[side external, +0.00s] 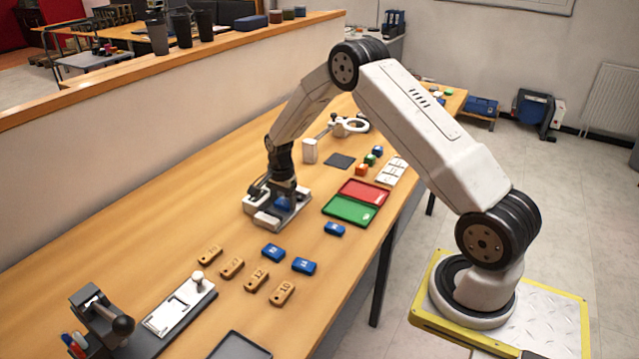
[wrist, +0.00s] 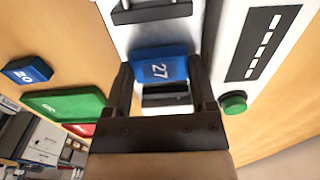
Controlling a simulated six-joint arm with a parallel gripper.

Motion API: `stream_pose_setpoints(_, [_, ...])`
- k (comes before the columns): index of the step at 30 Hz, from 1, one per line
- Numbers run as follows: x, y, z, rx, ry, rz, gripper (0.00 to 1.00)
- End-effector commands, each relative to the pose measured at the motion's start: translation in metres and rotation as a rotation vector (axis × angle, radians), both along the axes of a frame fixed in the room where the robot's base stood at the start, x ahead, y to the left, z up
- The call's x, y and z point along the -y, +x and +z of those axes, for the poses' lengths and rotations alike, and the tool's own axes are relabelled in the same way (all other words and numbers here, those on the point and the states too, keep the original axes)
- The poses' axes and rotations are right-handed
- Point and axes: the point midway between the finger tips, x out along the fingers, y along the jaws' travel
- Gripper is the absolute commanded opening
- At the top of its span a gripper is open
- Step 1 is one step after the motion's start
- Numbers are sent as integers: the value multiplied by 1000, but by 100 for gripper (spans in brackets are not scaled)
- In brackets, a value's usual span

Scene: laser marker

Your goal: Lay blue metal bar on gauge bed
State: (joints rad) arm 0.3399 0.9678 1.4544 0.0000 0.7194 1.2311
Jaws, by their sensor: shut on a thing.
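My gripper (side external: 283,191) is low over a white and grey station (side external: 266,219) on the bench. In the wrist view my gripper (wrist: 160,78) is shut on a blue metal bar (wrist: 158,66) marked 27, with one finger at each end. The bar also shows blue under the gripper in the side view (side external: 282,203). Below it is the station's pale surface (wrist: 208,25), with a dark slotted part (wrist: 166,97) close by. I cannot tell whether the bar touches the surface, nor whether this station is the gauge bed.
A green button (wrist: 234,103) and dark panel (wrist: 263,42) lie beside the bar. Green (side external: 350,211) and red (side external: 364,192) trays are right of the station. Blue bars (side external: 304,265) and tan tags (side external: 282,293) lie in front. A white fixture (side external: 180,306) stands at lower left.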

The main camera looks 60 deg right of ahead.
Motion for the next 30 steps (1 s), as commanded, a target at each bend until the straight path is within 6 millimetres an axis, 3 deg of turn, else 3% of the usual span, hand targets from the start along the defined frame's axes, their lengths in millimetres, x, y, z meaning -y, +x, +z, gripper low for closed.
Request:
stream_pose_setpoints(10, [0, 0, 0, 1, 0, 0, 13])
stream_pose_setpoints(11, [0, 0, 0, 1, 0, 0, 75])
stream_pose_setpoints(13, [0, 0, 0, 1, 0, 0, 98])
stream_pose_setpoints(23, [0, 1, 2, 5, -1, 0, 100])
stream_pose_setpoints(30, [0, 2, 19, 8, -2, 0, 100])
